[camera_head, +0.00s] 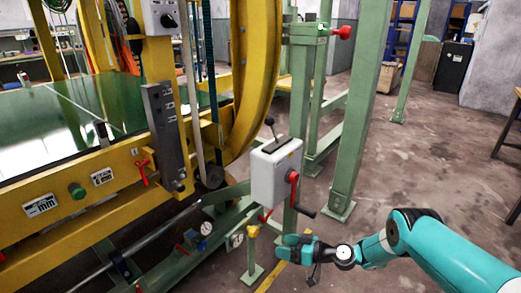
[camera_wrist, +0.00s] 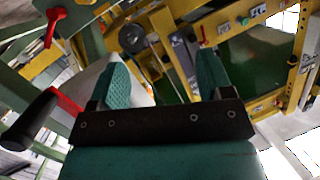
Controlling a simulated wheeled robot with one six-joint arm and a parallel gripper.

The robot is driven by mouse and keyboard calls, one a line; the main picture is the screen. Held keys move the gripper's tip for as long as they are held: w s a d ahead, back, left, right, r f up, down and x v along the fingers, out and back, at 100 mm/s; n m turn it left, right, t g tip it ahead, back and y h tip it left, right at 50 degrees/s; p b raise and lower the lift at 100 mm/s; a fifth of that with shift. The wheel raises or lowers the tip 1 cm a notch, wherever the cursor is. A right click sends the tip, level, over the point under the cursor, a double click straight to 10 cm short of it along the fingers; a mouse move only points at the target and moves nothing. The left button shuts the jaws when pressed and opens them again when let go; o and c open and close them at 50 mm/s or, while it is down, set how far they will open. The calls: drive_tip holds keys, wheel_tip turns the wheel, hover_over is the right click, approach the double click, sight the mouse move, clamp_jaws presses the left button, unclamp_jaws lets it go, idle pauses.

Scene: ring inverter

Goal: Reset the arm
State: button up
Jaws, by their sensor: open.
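My teal arm (camera_head: 440,250) reaches in from the lower right in the head view. My gripper (camera_head: 295,240) is at its end, low in front of the grey control box (camera_head: 277,172). In the wrist view my gripper (camera_wrist: 163,80) has its two teal fingers apart, with nothing held between them. The box carries a red rotary switch with a black handle (camera_head: 304,211). In the wrist view this black handle (camera_wrist: 30,120) and its red part lie left of the fingers, apart from them.
The yellow ring inverter frame (camera_head: 255,80) with a green panel (camera_head: 60,120) fills the left. Green posts (camera_head: 358,110) stand behind the box. Gauges (camera_head: 206,227) and pipes run low beside the gripper. The floor (camera_head: 430,150) at right is mostly clear.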

drive_tip(key=s+a+r+n+g+h, duration=0.1)
drive_tip(key=a+r+g+h, duration=0.1)
drive_tip(key=r, duration=1.1)
drive_tip(key=s+a+r+g+h, duration=0.1)
drive_tip(key=s+r+g+h, duration=0.15)
drive_tip(key=r, duration=1.05)
drive_tip(key=s+d+r+m+g+h, duration=0.1)
drive_tip(key=s+d+r+h, duration=0.15)
drive_tip(key=s+r, duration=1)
drive_tip(key=s+d+r+m+h, duration=0.1)
drive_tip(key=s+d+h, duration=0.15)
drive_tip(key=s, duration=0.65)
drive_tip(key=s+d+r+m+h, duration=0.15)
drive_tip(key=s+d, duration=0.25)
drive_tip(key=s, duration=0.5)
wheel_tip(320, 180, up, 17)
drive_tip(key=p, duration=1.8)
drive_tip(key=shift+s+d+g+y, duration=0.3)
drive_tip(key=shift+s+g, duration=0.05)
drive_tip(key=shift+s, duration=0.1)
drive_tip(key=shift+r+m, duration=0.1)
drive_tip(key=shift+m, duration=0.15)
